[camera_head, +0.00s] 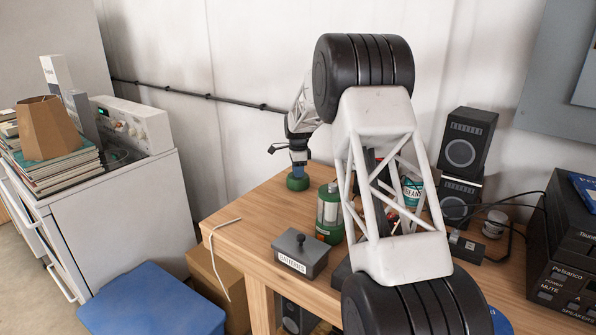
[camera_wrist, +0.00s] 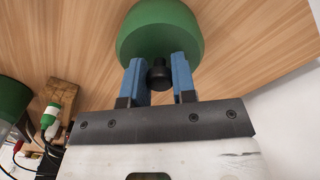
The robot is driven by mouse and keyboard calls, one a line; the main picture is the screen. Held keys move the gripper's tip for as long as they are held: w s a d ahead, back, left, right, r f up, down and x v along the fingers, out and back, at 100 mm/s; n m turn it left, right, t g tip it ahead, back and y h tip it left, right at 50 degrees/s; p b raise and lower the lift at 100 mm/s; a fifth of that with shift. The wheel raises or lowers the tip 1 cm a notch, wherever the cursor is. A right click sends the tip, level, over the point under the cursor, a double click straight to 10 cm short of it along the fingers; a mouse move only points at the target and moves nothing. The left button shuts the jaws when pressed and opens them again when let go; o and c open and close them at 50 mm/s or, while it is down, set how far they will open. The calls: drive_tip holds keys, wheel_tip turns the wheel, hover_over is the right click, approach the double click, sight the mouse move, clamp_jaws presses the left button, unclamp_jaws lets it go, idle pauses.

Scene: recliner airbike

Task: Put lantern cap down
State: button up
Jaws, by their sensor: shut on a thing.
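The lantern cap is a green dome with a black knob. In the head view the cap (camera_head: 297,183) is low at the back left of the wooden table (camera_head: 262,208). In the wrist view the cap (camera_wrist: 158,30) is upright-looking from above, its knob between the blue fingers. My gripper (camera_head: 298,168) is above the cap and shut on its knob; it also shows in the wrist view (camera_wrist: 159,78). I cannot tell whether the cap's underside touches the table. A green and white lantern-like canister (camera_head: 328,212) stands to the right of the cap, apart from it.
A grey box with a black knob (camera_head: 300,255) stands near the table's front edge. Speakers (camera_head: 467,142), a small jar (camera_head: 494,223) and cables are at the right. A white cord (camera_head: 217,240) hangs over the left edge. Bare wood surrounds the cap's left and front.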

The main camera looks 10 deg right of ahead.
drive_tip(key=o, duration=0.9)
drive_tip(key=shift+f, duration=0.1)
drive_tip(key=shift+o, duration=0.2)
wheel_tip(320, 180, up, 12)
idle(0.7)
drive_tip(key=shift+s+r, duration=0.1)
drive_tip(key=shift+r, duration=0.15)
